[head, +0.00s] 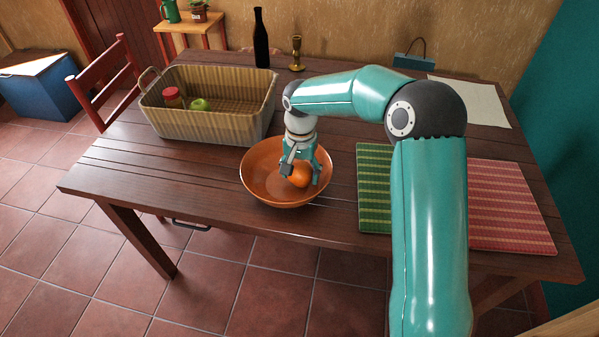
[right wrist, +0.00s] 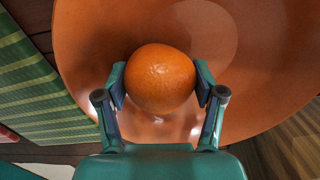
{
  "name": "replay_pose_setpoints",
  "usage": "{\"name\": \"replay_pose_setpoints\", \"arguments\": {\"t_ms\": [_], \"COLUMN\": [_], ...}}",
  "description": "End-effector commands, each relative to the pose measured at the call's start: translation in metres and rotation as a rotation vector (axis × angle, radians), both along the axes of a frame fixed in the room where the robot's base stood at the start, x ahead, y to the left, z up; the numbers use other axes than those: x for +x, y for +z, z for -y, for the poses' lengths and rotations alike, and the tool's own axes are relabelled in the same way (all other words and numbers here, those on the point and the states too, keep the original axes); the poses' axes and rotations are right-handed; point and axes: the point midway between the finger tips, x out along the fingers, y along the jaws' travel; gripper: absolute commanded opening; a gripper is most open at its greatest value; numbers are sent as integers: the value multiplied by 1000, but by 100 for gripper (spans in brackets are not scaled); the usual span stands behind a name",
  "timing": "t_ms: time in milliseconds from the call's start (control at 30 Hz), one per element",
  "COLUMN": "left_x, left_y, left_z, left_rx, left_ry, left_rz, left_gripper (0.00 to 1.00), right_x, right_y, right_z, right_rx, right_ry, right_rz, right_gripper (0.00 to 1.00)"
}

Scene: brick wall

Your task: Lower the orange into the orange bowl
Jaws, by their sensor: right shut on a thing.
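The orange (head: 299,176) is between the fingers of my right gripper (head: 302,172), inside the rim of the orange bowl (head: 262,180) on the wooden table. In the right wrist view the orange (right wrist: 160,78) has a finger of my right gripper (right wrist: 160,88) on each side, and the gripper is shut on it. The bowl (right wrist: 265,75) fills most of that view behind the orange. I cannot tell whether the orange touches the bowl's bottom. My left gripper is not in view.
A dark bottle (head: 260,40) and a brass candlestick (head: 296,54) stand behind. Green (head: 374,185) and red (head: 505,205) striped mats lie to the right.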

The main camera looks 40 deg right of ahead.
Motion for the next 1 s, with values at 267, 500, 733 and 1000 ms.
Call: {"name": "replay_pose_setpoints", "arguments": {"t_ms": [267, 500, 733, 1000], "left_x": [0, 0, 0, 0], "left_y": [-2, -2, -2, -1], "left_z": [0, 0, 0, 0], "left_rx": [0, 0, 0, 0], "left_ry": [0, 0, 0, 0], "left_rz": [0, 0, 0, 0], "left_gripper": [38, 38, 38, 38], "right_x": [0, 0, 0, 0], "right_y": [-2, -2, -2, 2], "right_z": [0, 0, 0, 0], "right_rx": [0, 0, -1, -1], "right_ry": [0, 0, 0, 0], "right_rz": [0, 0, -1, 1], "right_gripper": [27, 92, 98, 98]}}
